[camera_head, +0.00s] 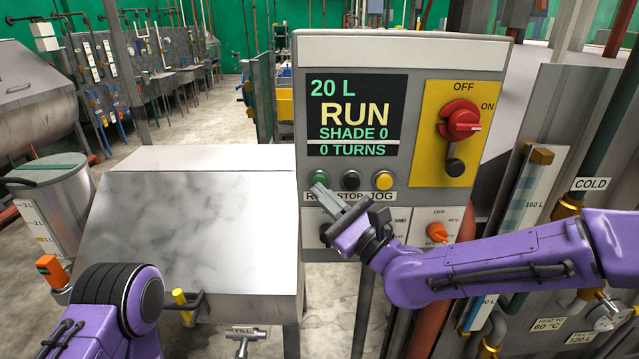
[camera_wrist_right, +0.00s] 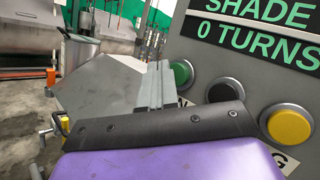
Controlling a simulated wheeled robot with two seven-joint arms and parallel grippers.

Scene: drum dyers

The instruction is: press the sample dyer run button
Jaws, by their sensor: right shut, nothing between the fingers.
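The green run button (camera_head: 319,178) is at the left of a row of three on the grey control panel (camera_head: 400,54). It also shows in the right wrist view (camera_wrist_right: 181,75). The black stop button (camera_head: 350,180) and yellow jog button (camera_head: 384,181) are to its right. The screen (camera_head: 356,115) reads 20 L, RUN, SHADE 0, 0 TURNS. My right gripper (camera_head: 320,191) is shut and empty. Its fingertips are at the lower edge of the green button in the head view; I cannot tell whether they touch. My left gripper is not in view.
A red rotary switch (camera_head: 461,120) sits on a yellow plate to the right. An orange knob (camera_head: 437,232) is below it, near my right arm. A metal-covered dyer (camera_head: 190,220) stands left of the panel. Pipes and a COLD label (camera_head: 590,184) are at the right.

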